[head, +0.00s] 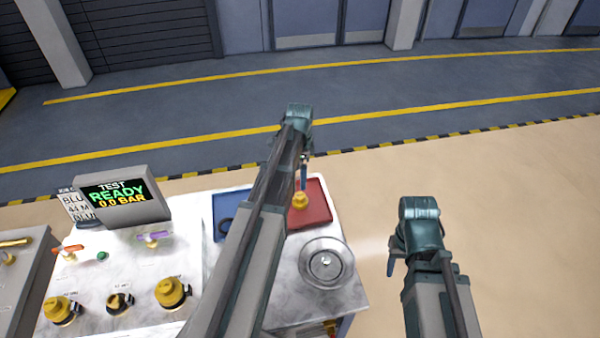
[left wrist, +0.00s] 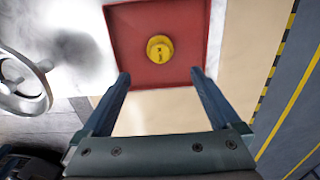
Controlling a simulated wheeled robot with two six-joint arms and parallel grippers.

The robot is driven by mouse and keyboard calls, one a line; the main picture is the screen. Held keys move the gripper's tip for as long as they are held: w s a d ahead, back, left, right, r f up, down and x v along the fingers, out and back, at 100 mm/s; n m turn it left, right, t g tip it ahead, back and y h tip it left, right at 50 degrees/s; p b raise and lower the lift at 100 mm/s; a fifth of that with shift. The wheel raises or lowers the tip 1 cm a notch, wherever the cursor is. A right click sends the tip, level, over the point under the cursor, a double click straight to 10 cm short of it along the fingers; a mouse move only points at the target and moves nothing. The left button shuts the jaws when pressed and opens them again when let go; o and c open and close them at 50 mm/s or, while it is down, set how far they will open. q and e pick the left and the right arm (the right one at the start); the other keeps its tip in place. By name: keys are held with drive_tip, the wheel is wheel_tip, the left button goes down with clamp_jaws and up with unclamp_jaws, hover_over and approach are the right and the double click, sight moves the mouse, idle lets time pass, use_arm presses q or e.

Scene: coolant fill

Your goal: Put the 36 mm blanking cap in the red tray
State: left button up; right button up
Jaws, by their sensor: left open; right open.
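A yellow round cap (head: 299,201) lies in the red tray (head: 318,212). In the left wrist view the cap (left wrist: 159,48) sits near the middle of the red tray (left wrist: 125,30), with dark marking on top too small to read surely. My left gripper (head: 304,175) is over the tray. Its two fingers (left wrist: 160,78) are spread and empty, with the cap beyond the tips and apart from them. My right gripper (head: 422,262) is off to the right of the bench, over the floor, open; its fingers are mostly hidden by its own arm.
A blue tray (head: 222,203) with a dark ring is left of the red tray, partly behind my left arm. A round metal wheel or dish (head: 326,262) is in front. Yellow-capped fittings (head: 172,292) and a display (head: 125,196) reading READY 0.0 BAR are at left.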

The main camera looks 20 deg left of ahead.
use_arm(q)
drive_tip(key=s+d+n, duration=0.2)
drive_tip(key=s+d, duration=0.4)
drive_tip(key=d, duration=0.2)
drive_tip(key=s+d+n, duration=0.2)
drive_tip(key=s+d, duration=0.5)
drive_tip(key=d, duration=0.1)
drive_tip(key=s+d+n+y, duration=0.1)
drive_tip(key=s+d+n, duration=0.1)
drive_tip(key=s+d, duration=0.5)
drive_tip(key=shift+d+n, duration=0.4)
drive_tip(key=shift+d, duration=0.35)
drive_tip(key=shift+s, duration=0.1)
